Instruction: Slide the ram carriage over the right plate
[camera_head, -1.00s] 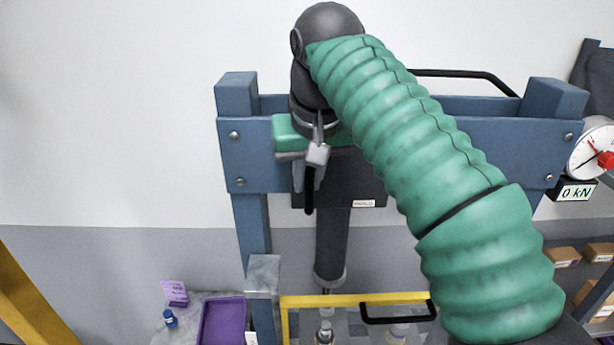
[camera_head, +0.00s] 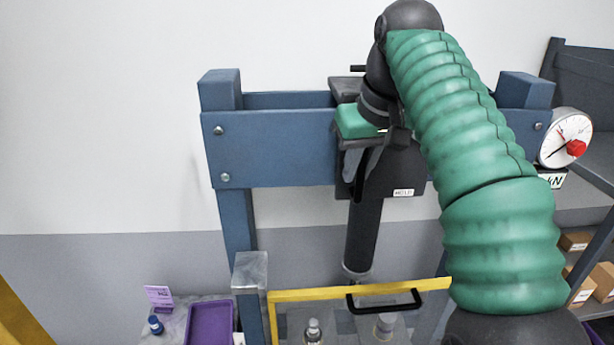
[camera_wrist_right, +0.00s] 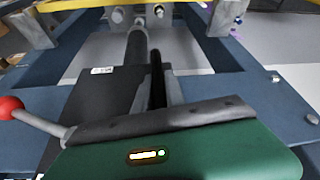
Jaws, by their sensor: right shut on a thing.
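The ram carriage (camera_head: 408,180) is a dark block on the blue press beam, with a dark ram cylinder (camera_head: 362,235) hanging below it. The carriage (camera_wrist_right: 95,100) and ram (camera_wrist_right: 137,50) also show in the right wrist view. My right gripper (camera_head: 360,172) is at the left part of the carriage front, shut on a black upright handle (camera_wrist_right: 157,80). Below, behind a yellow-framed clear guard (camera_head: 330,293), bottle-like parts stand at left (camera_head: 313,332) and right (camera_head: 385,325). The ram's lower end is above and between them. The plates are not clearly seen. My left gripper is not in view.
The blue beam (camera_head: 265,150) is clear left of the carriage; my arm covers much of its right part. A dial gauge (camera_head: 565,135) with a red knob is at the right end. A purple tray (camera_head: 210,322) lies at lower left. Boxes (camera_head: 580,285) sit on right shelves.

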